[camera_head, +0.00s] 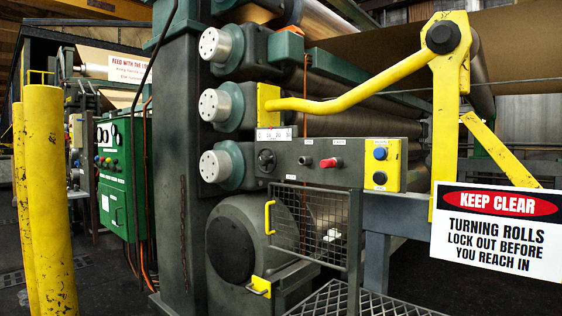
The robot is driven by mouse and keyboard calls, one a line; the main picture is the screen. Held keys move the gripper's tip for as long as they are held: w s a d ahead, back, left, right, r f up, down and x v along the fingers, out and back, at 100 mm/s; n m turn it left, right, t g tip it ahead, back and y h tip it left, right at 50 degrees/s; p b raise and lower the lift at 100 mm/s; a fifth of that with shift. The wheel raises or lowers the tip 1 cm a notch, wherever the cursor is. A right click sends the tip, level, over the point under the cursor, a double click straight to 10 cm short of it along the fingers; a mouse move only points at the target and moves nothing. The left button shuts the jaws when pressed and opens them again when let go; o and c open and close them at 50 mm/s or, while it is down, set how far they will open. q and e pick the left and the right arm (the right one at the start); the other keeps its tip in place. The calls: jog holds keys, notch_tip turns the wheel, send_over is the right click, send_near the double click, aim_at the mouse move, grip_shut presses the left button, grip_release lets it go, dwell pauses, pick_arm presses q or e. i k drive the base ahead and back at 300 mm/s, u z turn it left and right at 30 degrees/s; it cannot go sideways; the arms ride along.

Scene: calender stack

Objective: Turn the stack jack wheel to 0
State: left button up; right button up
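A small dark round wheel or knob (266,160) sits at the left end of the grey control panel (345,157). It may be the stack jack wheel; no readable label names it. Just above it is a white scale plate (275,134) with small numbers, and I cannot read its setting for certain. Neither of my grippers is in view, and nothing touches the wheel.
The panel also has a red knob (331,163) and a blue button (380,153). A yellow lever arm (365,95) reaches across above it. A mesh guard (310,222) stands below. A KEEP CLEAR sign (497,231) is at right, yellow posts (50,200) at left.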

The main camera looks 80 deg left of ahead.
aim_at(262, 160)
jog(key=u, duration=3.05)
jog(key=i, duration=0.85)
